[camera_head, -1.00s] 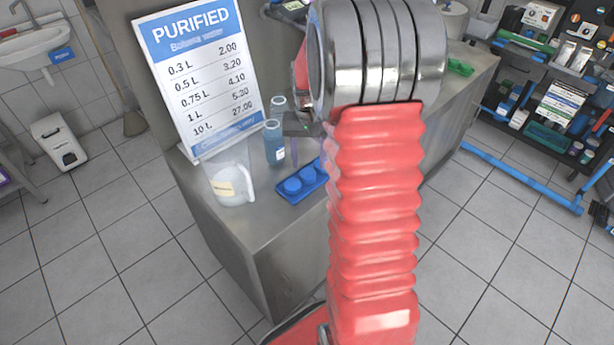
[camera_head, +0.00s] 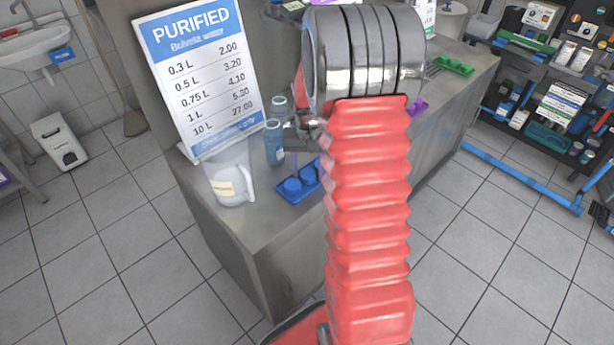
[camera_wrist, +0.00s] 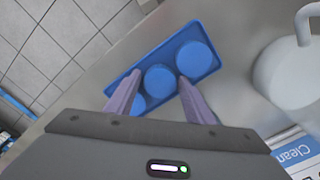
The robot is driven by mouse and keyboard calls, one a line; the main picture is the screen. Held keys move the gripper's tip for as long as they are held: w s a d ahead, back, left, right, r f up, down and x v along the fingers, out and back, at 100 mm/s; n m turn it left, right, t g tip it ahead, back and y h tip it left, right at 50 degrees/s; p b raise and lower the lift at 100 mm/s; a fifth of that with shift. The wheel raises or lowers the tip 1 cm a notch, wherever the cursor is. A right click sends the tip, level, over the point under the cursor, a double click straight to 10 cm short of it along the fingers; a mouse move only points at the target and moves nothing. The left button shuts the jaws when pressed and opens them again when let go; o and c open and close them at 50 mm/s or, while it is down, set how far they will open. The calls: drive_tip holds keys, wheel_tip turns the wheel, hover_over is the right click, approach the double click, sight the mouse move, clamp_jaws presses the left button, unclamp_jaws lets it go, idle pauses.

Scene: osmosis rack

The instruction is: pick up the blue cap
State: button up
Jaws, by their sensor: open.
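A blue tray (camera_wrist: 210,72) holds a row of round blue caps on the steel counter. In the wrist view, one cap (camera_wrist: 195,60) is at the upper right, one (camera_wrist: 159,80) in the middle, and one (camera_wrist: 138,103) at the lower left, partly hidden by a finger. My gripper (camera_wrist: 159,76) is open and empty, its two purple fingers on either side of the middle cap in this view. I cannot tell its height above it. In the head view, the tray (camera_head: 284,193) and a cap (camera_head: 292,186) show left of my red arm, which hides the tray's right end.
A white pitcher (camera_head: 232,186) stands close left of the tray; it also shows in the wrist view (camera_wrist: 290,75). Blue bottles (camera_head: 273,142) and a price sign (camera_head: 196,75) stand behind. A purple item (camera_head: 417,106) and green tray (camera_head: 454,65) lie farther right.

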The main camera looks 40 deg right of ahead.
sight(308, 174)
idle(0.4)
drive_tip(key=c, duration=0.8)
drive_tip(key=shift+r, duration=0.1)
wheel_tip(308, 174, up, 10)
drive_tip(key=shift+f, duration=0.1)
idle(0.7)
